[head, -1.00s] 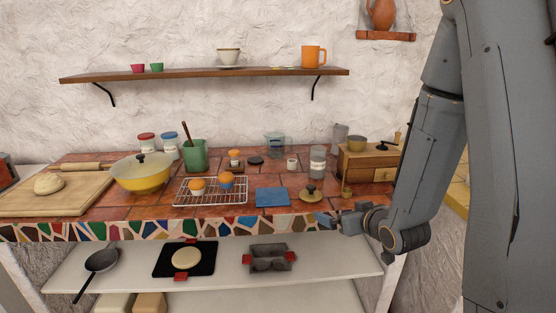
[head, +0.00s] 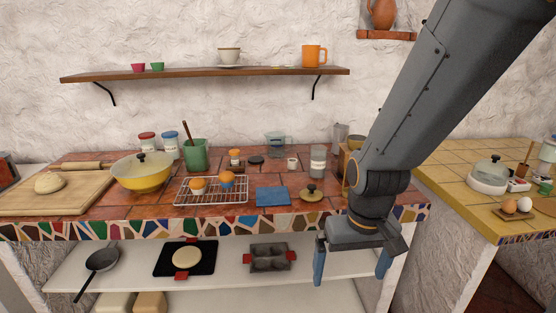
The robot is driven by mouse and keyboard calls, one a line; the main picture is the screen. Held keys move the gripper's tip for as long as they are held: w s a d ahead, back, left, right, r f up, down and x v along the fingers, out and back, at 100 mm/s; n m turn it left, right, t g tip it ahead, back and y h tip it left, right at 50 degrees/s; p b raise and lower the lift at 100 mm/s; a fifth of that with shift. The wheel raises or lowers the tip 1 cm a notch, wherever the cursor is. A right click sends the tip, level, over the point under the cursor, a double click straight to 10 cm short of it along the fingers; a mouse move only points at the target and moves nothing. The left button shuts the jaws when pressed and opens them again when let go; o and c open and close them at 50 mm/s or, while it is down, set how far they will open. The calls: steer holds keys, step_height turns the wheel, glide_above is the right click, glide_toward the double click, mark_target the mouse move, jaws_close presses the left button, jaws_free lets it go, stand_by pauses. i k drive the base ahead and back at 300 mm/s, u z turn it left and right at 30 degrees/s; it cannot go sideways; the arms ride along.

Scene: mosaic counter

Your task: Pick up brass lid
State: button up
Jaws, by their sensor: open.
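The brass lid (head: 312,194) lies flat on the red tiled counter near its front edge, with a dark round knob on top. It is fully in view in the head view. My gripper (head: 350,275) points down in front of the counter, to the right of the lid and lower in the picture. Its two blue-grey fingers are wide apart with nothing between them.
A glass jar (head: 317,161) stands behind the lid. My arm partly hides the wooden box (head: 346,160). A shelf with a muffin tin (head: 269,269) runs below the counter.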

mark_target(310, 193)
steer(key=u, duration=1.55)
steer(key=i, duration=1)
steer(key=z, duration=2.6)
steer(key=i, duration=0.5)
steer(key=z, duration=0.1)
